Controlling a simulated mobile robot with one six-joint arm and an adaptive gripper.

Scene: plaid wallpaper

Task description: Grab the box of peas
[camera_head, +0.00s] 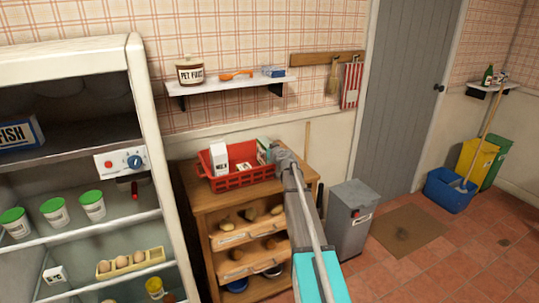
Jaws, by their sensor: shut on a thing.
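My gripper (276,151) is at the right end of the red crate (241,180), on top of the wooden cabinet. It is shut on a small green and white box (264,147), which stands upright at the crate's right end. The box's label is too small to read, so I cannot tell from print that it is peas. The gripper hides the box's right side. I cannot tell whether the box still touches the crate.
A white carton (219,159) and a small white box (243,167) are in the crate. The open fridge (140,120) stands left, with a FISH box (18,135) inside. A shelf (230,86) hangs above. A grey bin (349,215) stands right of the cabinet.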

